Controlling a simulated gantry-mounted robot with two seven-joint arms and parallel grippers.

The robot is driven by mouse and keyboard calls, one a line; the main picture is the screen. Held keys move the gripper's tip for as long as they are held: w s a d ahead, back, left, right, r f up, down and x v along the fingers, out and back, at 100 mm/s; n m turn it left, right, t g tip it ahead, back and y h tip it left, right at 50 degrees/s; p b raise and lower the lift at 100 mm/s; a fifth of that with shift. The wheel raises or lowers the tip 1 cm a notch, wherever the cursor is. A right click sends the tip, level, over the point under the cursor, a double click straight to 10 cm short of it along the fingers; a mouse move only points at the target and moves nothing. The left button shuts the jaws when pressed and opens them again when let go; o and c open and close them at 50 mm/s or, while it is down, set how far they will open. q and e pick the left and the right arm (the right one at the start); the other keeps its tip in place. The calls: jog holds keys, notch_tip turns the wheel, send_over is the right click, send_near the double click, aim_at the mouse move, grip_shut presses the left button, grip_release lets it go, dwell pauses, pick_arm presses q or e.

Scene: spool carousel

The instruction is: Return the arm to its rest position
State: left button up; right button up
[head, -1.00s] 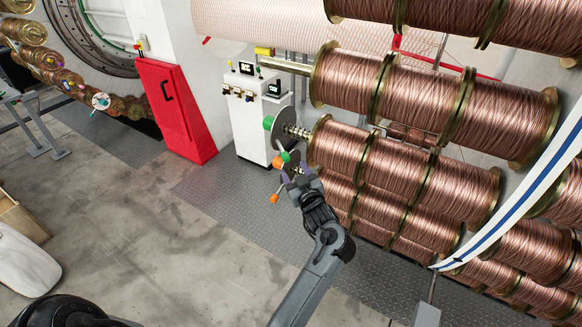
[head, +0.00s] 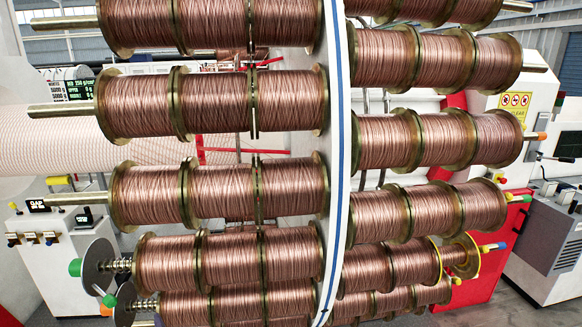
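Neither of my grippers nor either arm shows in the head view now, so their opening and what they hold cannot be seen. The spool carousel fills the view. Rows of copper-wire spools (head: 214,106) lie on horizontal shafts to the left of a white ring with a blue stripe (head: 337,150). More copper spools (head: 436,141) sit to the right of the ring. At the lower left a grey disc with a green knob (head: 98,262) and a spring stands at the end of one shaft. A second green knob (head: 108,300) is just below it.
A white control cabinet (head: 60,262) stands at the left, behind the shaft ends. Bare shaft ends (head: 62,109) stick out to the left. A red cabinet (head: 487,258) and a grey machine (head: 548,245) stand at the right. A little floor shows at the lower right.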

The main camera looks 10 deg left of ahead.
pick_arm(q)
jog(key=s+d+f+m+g+h, duration=0.2)
jog(key=s+d+f+m+h, duration=0.3)
jog(key=s+d, duration=0.45)
jog(key=s+d+f+m+g+h, duration=0.2)
jog(key=s+d+f+m+h, duration=0.4)
jog(key=s+d, duration=0.3)
jog(key=s+d+f+m+g, duration=0.1)
jog(key=s+d+m+g, duration=0.4)
jog(key=s, duration=0.6)
notch_tip(320, 180, up, 18)
jog(key=w+n+t+p, duration=0.1)
jog(key=n+p, duration=0.1)
jog(key=p, duration=1.6)
jog(key=shift+d+r+t+h+p, duration=0.15)
jog(key=shift+r+t+h+p, duration=0.1)
jog(key=shift+t+h+p, duration=0.1)
jog(key=shift+w, duration=0.1)
